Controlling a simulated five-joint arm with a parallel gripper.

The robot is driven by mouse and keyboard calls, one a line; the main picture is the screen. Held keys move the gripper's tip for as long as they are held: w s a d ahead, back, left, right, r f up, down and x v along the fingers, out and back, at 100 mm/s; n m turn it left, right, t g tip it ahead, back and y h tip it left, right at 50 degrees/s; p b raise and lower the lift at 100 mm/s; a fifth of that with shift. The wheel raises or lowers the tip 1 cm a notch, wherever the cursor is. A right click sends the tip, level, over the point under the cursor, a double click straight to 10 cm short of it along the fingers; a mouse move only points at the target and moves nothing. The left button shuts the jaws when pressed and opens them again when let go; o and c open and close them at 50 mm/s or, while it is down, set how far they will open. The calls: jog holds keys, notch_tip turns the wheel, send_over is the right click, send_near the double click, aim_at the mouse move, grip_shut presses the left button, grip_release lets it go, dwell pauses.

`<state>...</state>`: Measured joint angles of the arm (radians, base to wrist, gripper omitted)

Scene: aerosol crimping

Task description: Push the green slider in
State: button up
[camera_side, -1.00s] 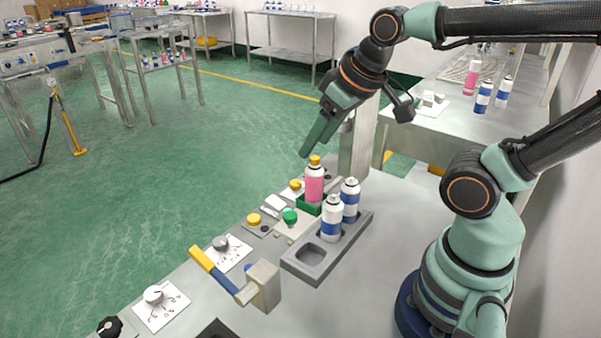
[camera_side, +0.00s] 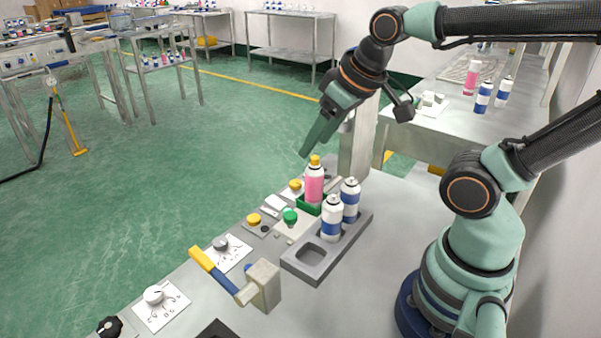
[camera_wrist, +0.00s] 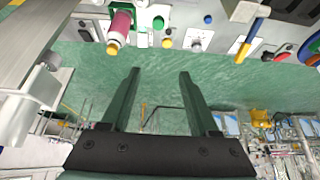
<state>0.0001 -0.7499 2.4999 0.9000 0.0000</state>
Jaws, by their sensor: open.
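Two green parts show on the workbench. One is a green holder (camera_side: 309,207) around the base of a pink can (camera_side: 314,186) with a yellow cap; the holder also shows in the wrist view (camera_wrist: 134,19). The other is a green knob (camera_side: 290,216) on a pale plate just in front of it, also in the wrist view (camera_wrist: 158,22). I cannot tell which is the slider. My gripper (camera_side: 312,147) is above and behind the pink can, apart from everything. In the wrist view its two fingers (camera_wrist: 160,74) are spread, with nothing between them.
A grey tray (camera_side: 302,268) with two blue-and-white cans (camera_side: 332,219) stands right of the green knob. A lever with a yellow handle (camera_side: 201,258) and dial knobs (camera_side: 154,294) are nearer the camera. A grey post (camera_side: 358,145) stands behind.

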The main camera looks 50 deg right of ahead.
jog(key=shift+o, duration=0.3)
jog(key=m+g, duration=0.6)
jog(key=m, duration=1.2)
send_over(291, 214)
notch_tip(291, 214, down, 8)
jog(key=f, duration=0.1)
notch_tip(291, 214, down, 12)
jog(key=shift+a+r, duration=0.1)
jog(key=shift+r, duration=0.1)
grip_shut()
jog(key=shift+r, duration=0.1)
